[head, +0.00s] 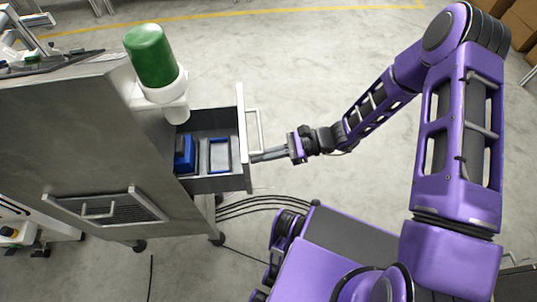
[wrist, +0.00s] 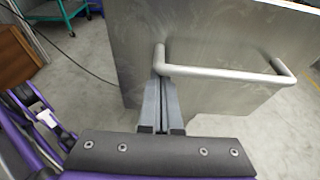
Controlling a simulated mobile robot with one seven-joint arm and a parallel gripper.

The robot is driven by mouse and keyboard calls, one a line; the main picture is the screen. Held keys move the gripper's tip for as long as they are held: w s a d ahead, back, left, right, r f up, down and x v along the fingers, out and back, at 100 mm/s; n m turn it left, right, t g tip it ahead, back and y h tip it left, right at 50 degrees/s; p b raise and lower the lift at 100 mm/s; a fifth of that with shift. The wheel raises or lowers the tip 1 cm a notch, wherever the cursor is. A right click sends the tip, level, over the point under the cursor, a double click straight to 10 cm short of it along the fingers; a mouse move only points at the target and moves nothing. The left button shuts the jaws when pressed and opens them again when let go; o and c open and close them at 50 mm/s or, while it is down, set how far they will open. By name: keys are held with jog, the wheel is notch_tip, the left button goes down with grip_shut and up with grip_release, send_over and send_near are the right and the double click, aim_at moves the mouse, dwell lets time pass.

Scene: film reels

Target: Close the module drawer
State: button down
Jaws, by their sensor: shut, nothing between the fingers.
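The module drawer (head: 215,184) stands pulled out from the right side of the grey metal cabinet (head: 70,135). Its front panel carries a bar handle (head: 254,128). Inside the drawer lie a blue module (head: 184,155) and a blue-edged frame (head: 219,155). My gripper (head: 254,157) is shut and empty, with its tips at the outer face of the drawer front, by one end of the handle. In the wrist view the shut fingers (wrist: 160,85) point at the metal front (wrist: 215,45), beside the left end of the handle (wrist: 225,73). I cannot tell whether they touch it.
A green-capped white canister (head: 152,58) is mounted on the cabinet above the drawer. A vented panel with a handle (head: 105,208) is on the cabinet's near face. Black cables (head: 250,203) lie on the floor below the drawer. The floor beyond the drawer is clear.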

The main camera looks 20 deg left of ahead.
jog(key=s+a+b, duration=0.1)
jog(key=s+a, duration=0.7)
jog(key=a, duration=0.5)
jog(key=shift+s+a, duration=0.2)
jog(key=shift+a, duration=0.1)
jog(key=shift+a+r, duration=0.1)
jog(key=shift+r, duration=0.05)
jog(key=v, duration=0.4)
jog(key=f+v, duration=0.1)
jog(key=v, duration=0.4)
jog(key=p+v, duration=0.1)
jog(key=v, duration=0.4)
jog(key=shift+w+d+f, duration=0.3)
jog(key=shift+d, duration=0.05)
